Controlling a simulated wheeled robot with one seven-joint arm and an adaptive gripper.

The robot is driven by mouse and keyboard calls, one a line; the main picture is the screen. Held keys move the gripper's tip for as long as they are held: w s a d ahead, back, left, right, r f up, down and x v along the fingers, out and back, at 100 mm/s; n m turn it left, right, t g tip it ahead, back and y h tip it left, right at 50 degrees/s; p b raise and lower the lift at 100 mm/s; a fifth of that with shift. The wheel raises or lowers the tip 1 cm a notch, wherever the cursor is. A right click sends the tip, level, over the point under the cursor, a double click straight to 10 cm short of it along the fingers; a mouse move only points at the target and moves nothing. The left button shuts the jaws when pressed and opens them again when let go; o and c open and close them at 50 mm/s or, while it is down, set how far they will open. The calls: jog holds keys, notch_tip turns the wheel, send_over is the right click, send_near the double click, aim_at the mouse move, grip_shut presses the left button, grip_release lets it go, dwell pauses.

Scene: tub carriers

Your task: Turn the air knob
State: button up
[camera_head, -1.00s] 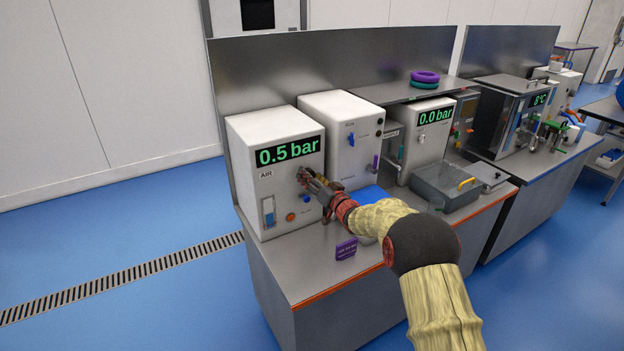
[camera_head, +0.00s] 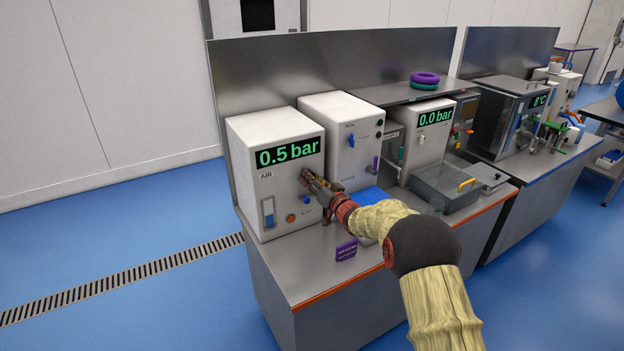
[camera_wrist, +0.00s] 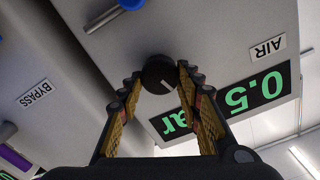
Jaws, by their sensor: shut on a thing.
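The air unit is a white box (camera_head: 252,205) at the left end of the bench, marked AIR, with a green display (camera_head: 287,153) reading 0.5 bar. The air knob is a round black knob with a pale pointer line, seen in the wrist view (camera_wrist: 160,76). In the head view my gripper hides it. My gripper (camera_head: 306,176) is at the front panel below the display. In the wrist view its two yellow-padded fingers (camera_wrist: 159,82) stand on either side of the knob, shut on it.
A second white box (camera_head: 338,115) with a blue lever stands just right of the air unit. The air panel also bears an orange button (camera_head: 290,218) and a blue knob (camera_head: 306,199). A purple block (camera_head: 346,250) lies on the bench near its front edge.

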jog(key=shift+f+n+b, duration=0.1)
jog(key=shift+n+b, duration=0.2)
jog(key=shift+s+a+f+n+b, duration=0.1)
jog(key=shift+n+b, duration=1.65)
jog(key=shift+n, duration=0.9)
jog(key=shift+s+a+n+b, duration=0.1)
jog(key=shift+n+b, duration=1.7)
jog(key=shift+n, duration=0.9)
jog(key=shift+a+f+n+b, duration=0.1)
jog(key=shift+n+b, duration=1.65)
jog(key=shift+n, duration=0.9)
jog(key=o, duration=1.2)
jog(key=shift+r, duration=0.15)
jog(key=shift+c, duration=0.2)
jog(key=v, duration=1.2)
